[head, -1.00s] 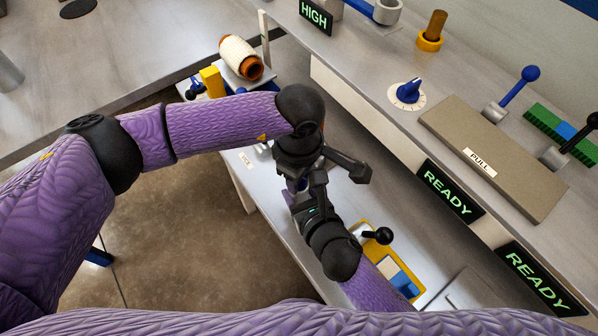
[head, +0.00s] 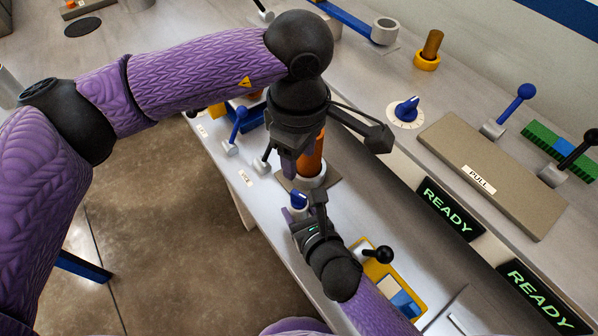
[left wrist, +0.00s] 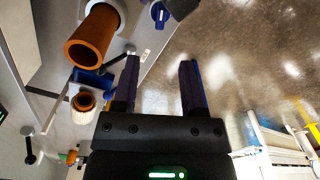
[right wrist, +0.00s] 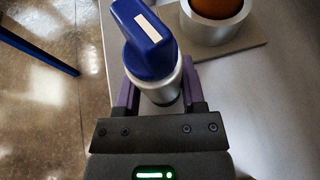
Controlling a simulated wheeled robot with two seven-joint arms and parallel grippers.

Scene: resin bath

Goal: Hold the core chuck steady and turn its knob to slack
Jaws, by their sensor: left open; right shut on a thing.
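The core chuck has a silver cylindrical body (right wrist: 160,90) topped by a blue knob (right wrist: 148,40) with a white mark. The knob also shows in the head view (head: 298,200) and at the top edge of the left wrist view (left wrist: 160,14). My right gripper (right wrist: 155,92) is shut around the silver body, below the knob. My left gripper (head: 291,162) is open and empty, above and apart from the knob; its two spread fingers show in the left wrist view (left wrist: 161,62). The knob's scale, if any, cannot be read.
An orange tube (head: 312,160) stands in a silver ring (right wrist: 215,33) beside the chuck, close to my left gripper. Blue (head: 236,128) and black (head: 266,158) levers stand to the left. A yellow-framed panel (head: 385,270) lies near my right forearm. The upper shelf (head: 390,140) rises at the right.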

